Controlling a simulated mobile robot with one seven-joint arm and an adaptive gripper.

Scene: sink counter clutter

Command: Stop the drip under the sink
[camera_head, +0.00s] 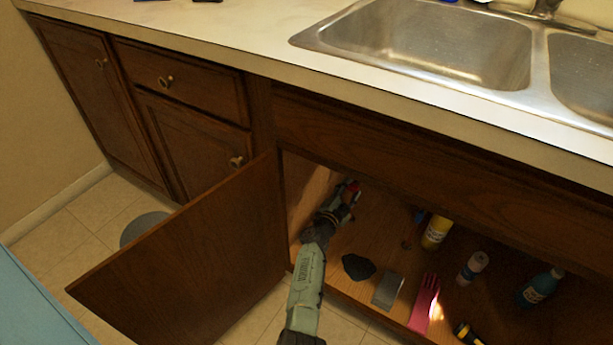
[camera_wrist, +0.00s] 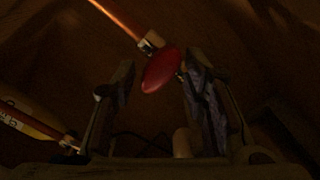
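A red oval valve handle (camera_wrist: 161,72) sits on a metal valve body (camera_wrist: 150,43) at the end of a copper pipe (camera_wrist: 118,17) in the wrist view. My gripper (camera_wrist: 155,78) is open, with one finger on each side of the handle in the picture. A gap shows on the handle's left; the right finger is close to it, and I cannot tell whether they touch. In the head view my gripper (camera_head: 340,203) reaches into the left side of the open cabinet, by a small red part (camera_head: 354,187). No drip is visible; the wrist view is dark.
The open cabinet door (camera_head: 190,262) stands left of my arm. On the cabinet floor are a dark cloth-like piece (camera_head: 358,267), a grey block (camera_head: 388,290), a pink glove (camera_head: 425,303), a yellow bottle (camera_head: 436,232), a white bottle (camera_head: 473,268), a teal bottle (camera_head: 539,287) and a flashlight (camera_head: 467,334).

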